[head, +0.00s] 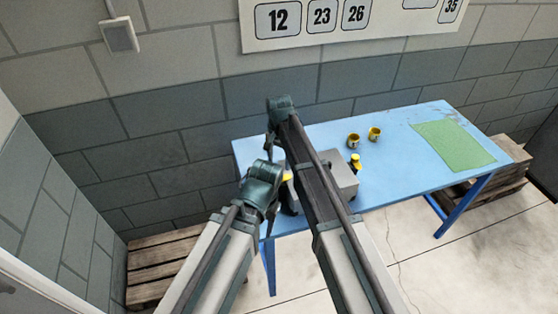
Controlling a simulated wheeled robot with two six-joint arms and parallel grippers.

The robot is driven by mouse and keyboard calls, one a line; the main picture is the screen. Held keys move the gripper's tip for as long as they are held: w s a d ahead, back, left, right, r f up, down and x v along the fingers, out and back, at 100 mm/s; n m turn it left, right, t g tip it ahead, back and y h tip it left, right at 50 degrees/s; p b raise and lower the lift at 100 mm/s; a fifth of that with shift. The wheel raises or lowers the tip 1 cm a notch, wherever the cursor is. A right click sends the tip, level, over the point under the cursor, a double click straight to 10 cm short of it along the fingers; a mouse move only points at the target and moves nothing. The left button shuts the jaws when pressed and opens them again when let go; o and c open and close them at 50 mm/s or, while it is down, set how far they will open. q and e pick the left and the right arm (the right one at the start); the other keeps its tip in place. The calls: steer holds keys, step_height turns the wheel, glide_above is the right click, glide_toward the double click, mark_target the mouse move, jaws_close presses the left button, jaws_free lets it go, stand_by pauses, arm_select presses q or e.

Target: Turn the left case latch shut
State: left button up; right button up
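A grey case (345,181) stands on the blue table (405,178) near its left end. My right arm crosses in front of it and hides its middle. A yellow latch (355,163) shows at the case's right side. A smaller yellow piece (287,177), seemingly the left latch, shows at its left side, partly hidden by my arms; I cannot tell how it is turned. My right gripper (270,146) points down beyond the left part of the case. Neither gripper's opening can be made out.
Two yellow cups (353,140) (375,134) stand behind the case on the table. A green mat (454,145) lies at the right. The table between is clear. Wooden pallets (160,262) lie on the floor at the left and beyond the table's right end. A block wall runs behind.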

step_height(320, 180, up, 8)
steer(key=p, duration=0.6)
steer(key=shift+f, duration=0.25)
steer(key=shift+s, duration=0.1)
steer(key=s+d+n, duration=0.5)
steer(key=s+d, duration=1.3)
steer(key=s, duration=0.2)
steer(key=s+a+f+n+h+b, duration=0.1)
steer(key=s+a+f+n+b, duration=0.3)
steer(key=a+f+b, duration=0.5)
steer(key=shift+s+a+f, duration=0.2)
steer(key=shift+s+a, duration=0.7)
steer(key=shift+s, duration=0.15)
